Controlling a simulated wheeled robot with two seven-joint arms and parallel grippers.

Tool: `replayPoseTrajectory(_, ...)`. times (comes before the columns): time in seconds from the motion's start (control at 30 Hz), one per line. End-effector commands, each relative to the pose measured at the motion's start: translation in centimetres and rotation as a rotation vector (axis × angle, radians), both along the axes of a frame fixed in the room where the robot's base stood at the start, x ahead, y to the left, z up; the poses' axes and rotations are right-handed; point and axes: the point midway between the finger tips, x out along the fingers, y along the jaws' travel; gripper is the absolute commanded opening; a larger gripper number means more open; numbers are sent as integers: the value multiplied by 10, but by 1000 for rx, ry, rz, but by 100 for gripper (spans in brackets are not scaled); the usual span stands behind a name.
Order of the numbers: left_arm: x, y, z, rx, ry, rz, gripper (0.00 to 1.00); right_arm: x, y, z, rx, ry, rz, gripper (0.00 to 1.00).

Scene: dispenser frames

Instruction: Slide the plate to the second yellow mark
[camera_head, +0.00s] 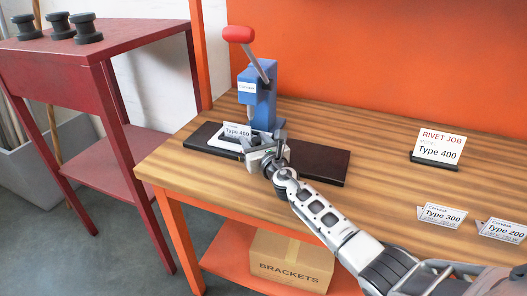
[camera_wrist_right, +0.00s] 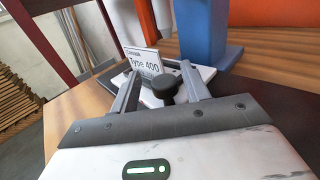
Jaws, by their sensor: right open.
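The white plate carries a "Type 400" card (camera_head: 237,131) and lies at the left part of a long dark rail (camera_head: 318,163), below the blue press (camera_head: 262,100). In the right wrist view the plate (camera_wrist_right: 204,73) shows with its upright card (camera_wrist_right: 142,61) and a black knob (camera_wrist_right: 163,84). My right gripper (camera_head: 256,152) is open at the plate's near side. Its two fingers (camera_wrist_right: 158,86) stand on either side of the knob; whether they touch it I cannot tell. I see no yellow marks; the arm hides part of the rail. My left gripper is not in view.
A "RIVET JOB Type 400" sign (camera_head: 438,148) stands at the right of the wooden table (camera_head: 350,125), with Type 300 (camera_head: 441,215) and Type 200 (camera_head: 502,230) cards nearer. A red stand (camera_head: 85,50) is at left. A brackets box (camera_head: 290,262) sits below. The rail's right part is clear.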

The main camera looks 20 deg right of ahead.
Motion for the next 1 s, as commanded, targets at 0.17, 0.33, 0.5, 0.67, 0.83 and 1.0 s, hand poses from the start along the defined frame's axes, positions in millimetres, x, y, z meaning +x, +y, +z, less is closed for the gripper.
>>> replayPoseTrajectory(0.17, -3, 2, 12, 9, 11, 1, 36, -31, -1, 3, -2, 5, 1, 46)
replayPoseTrajectory(0.33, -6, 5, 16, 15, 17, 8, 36, -74, -1, 3, -2, 4, 3, 46)
replayPoseTrajectory(0.5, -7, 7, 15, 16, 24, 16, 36, -113, -1, 0, -1, 4, 5, 46)
replayPoseTrajectory(0.67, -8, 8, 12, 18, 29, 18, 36, -139, -1, 0, 1, 3, 5, 46)
replayPoseTrajectory(0.83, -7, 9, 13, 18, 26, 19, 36, -151, -1, 1, 1, 1, 5, 46)
replayPoseTrajectory(1.0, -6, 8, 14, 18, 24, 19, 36, -153, -2, 1, 1, 1, 4, 46)
